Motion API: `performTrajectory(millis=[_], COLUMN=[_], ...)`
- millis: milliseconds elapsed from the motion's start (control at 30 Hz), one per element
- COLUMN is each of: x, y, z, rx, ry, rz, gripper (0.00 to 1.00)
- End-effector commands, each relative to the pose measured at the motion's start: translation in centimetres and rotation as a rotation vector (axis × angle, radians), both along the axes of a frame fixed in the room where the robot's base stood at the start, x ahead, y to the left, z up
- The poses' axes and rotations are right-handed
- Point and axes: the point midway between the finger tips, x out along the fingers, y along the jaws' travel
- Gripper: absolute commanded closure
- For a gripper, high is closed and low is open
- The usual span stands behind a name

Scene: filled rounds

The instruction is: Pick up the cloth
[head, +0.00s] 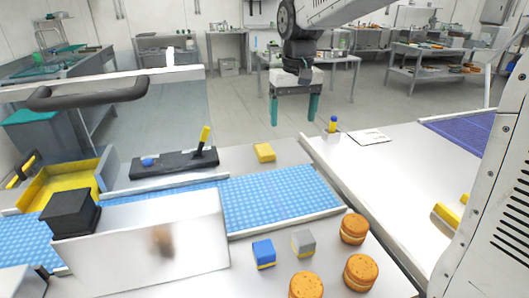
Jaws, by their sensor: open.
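My gripper (294,118) hangs in the air at the upper middle, its two teal fingers pointing down. It is open, with nothing between the fingers. I cannot tell for sure which thing is the cloth. A small folded-looking yellow piece (264,152) lies on the grey surface behind the blue checked belt, below and slightly left of my gripper. A flat white sheet (368,136) with dark marks lies on the right-hand table. My gripper is apart from both.
A blue-and-yellow block (264,253), a grey-and-yellow block (303,243) and several round filled biscuits (361,271) stand at the front. A metal panel (150,245) and black box (70,212) stand at left. A yellow-handled tool (205,138) stands on a black base (174,163).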

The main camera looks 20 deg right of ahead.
Motion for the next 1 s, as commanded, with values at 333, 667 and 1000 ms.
performTrajectory(millis=[333,667,1000], x=[13.4,19.4,19.8], y=[1.1,1.8,1.8], z=[-6.9,-12.1,-15.3], rx=[0.000,0.000,0.000], ry=[0.034,0.048,0.049], rz=[-0.001,-0.001,-0.002], gripper=[0.20,0.20,0.20])
